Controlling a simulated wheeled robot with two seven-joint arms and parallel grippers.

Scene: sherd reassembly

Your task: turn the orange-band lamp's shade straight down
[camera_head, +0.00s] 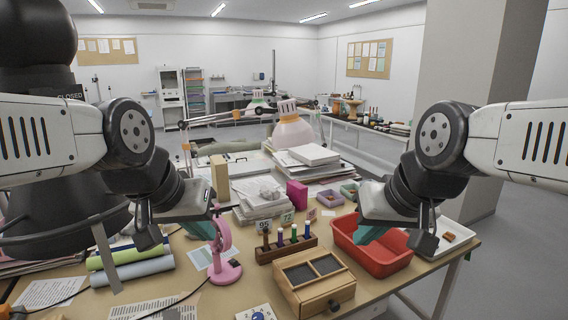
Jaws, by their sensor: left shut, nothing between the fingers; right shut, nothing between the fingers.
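A lamp with a pale pink shade (293,133) stands at the back of the table, its striped orange cap on top and the wide part of the shade lower. Its exact tilt is hard to judge. A jointed lamp arm (212,122) with orange parts runs to the left of it. A second lamp head (258,103) with a green band shows behind. My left gripper (203,229) is shut and empty, close to a pink stand at the front left. My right gripper (370,234) is shut and empty, over the red tray. Both are well in front of the lamp.
The pink stand (224,271), a rack of bottles (286,248), a wooden box (313,284) and the red tray (398,262) crowd the front. Stacked papers (314,154), a magenta box (297,195) and number cards lie between them and the lamp. Blue and green rolls (132,272) lie left.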

